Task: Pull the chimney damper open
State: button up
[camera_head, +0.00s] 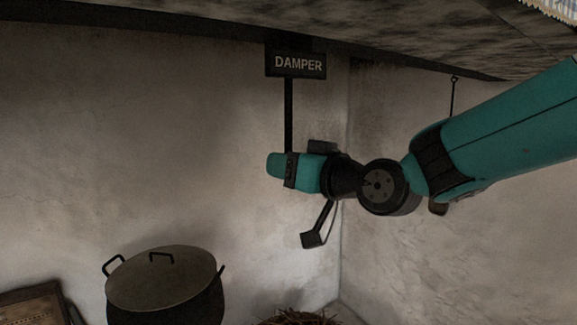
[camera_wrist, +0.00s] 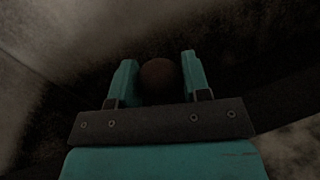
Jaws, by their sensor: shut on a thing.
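The damper sign (camera_head: 298,64) is a dark plate with pale letters, high on the back wall under the sooty hood. A thin dark damper rod (camera_head: 288,115) hangs straight down from behind it to my gripper (camera_head: 274,165), which hides its lower end in the head view. In the wrist view, a round dark brown knob (camera_wrist: 158,77) sits between the two teal fingers of my gripper (camera_wrist: 158,72). My gripper is shut on this knob. How far the damper is open cannot be seen; the wrist view is dark.
A large lidded pot (camera_head: 163,285) stands below, at the lower left. A pile of twigs (camera_head: 298,317) lies at the bottom centre. The hood's underside (camera_head: 330,30) slopes low overhead. A thin hook (camera_head: 453,95) hangs by the right wall, behind my arm. The left wall area is clear.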

notch_tip(320, 180, down, 8)
jog(key=b, duration=0.8)
jog(key=shift+r, duration=0.2)
jog(key=o, duration=1.3)
jog(key=shift+s+d+r, duration=0.1)
jog(key=shift+b+v, duration=3.45)
jog(key=shift+v, duration=5.15)
jog(key=shift+r, duration=0.1)
